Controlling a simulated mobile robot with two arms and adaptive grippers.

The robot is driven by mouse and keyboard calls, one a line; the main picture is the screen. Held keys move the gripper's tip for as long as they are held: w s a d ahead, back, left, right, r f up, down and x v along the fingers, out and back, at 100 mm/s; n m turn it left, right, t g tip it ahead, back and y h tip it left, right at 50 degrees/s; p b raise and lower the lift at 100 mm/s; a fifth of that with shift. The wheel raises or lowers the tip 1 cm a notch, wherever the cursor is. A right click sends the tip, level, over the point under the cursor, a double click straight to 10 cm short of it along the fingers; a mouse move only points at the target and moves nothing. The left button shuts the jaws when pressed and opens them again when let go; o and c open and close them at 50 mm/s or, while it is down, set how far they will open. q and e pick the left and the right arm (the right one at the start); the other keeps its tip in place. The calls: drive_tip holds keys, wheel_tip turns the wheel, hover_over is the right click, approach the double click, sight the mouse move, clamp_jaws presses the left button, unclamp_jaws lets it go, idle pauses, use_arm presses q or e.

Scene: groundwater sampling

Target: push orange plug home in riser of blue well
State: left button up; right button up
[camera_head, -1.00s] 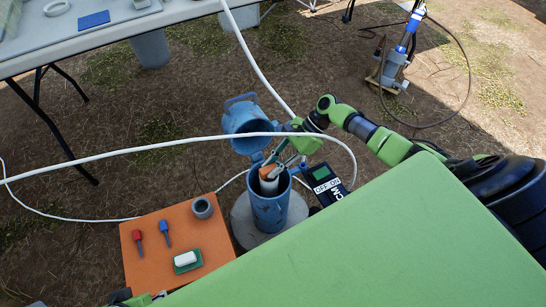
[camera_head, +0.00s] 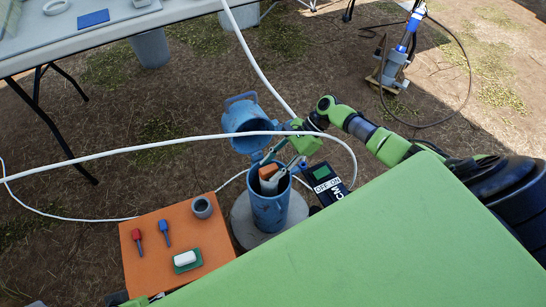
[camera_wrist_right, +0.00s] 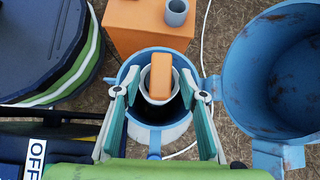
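The blue well (camera_head: 269,209) stands upright with its lid (camera_head: 243,121) swung open. Inside it is the white riser (camera_wrist_right: 149,88), and the orange plug (camera_head: 268,170) sits upright in its mouth, its block-shaped top (camera_wrist_right: 161,76) standing above the rim. My right gripper (camera_head: 278,165) is over the well, open, with one finger on each side of the plug and apart from it. The plug's lower part is hidden in the riser. At the bottom edge, only a sliver of what seems to be my left gripper (camera_head: 140,300) shows.
An orange-topped box (camera_head: 150,262) beside the well holds a grey cup (camera_head: 202,206), a red and a blue tool and a white block on green. A black meter (camera_head: 325,184) lies right of the well. A white hose (camera_head: 110,153) crosses the view.

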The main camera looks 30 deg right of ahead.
drive_tip(key=shift+d+r, duration=0.35)
drive_tip(key=shift+d, duration=0.1)
drive_tip(key=v, duration=1.1)
drive_tip(key=shift+s+a, duration=0.1)
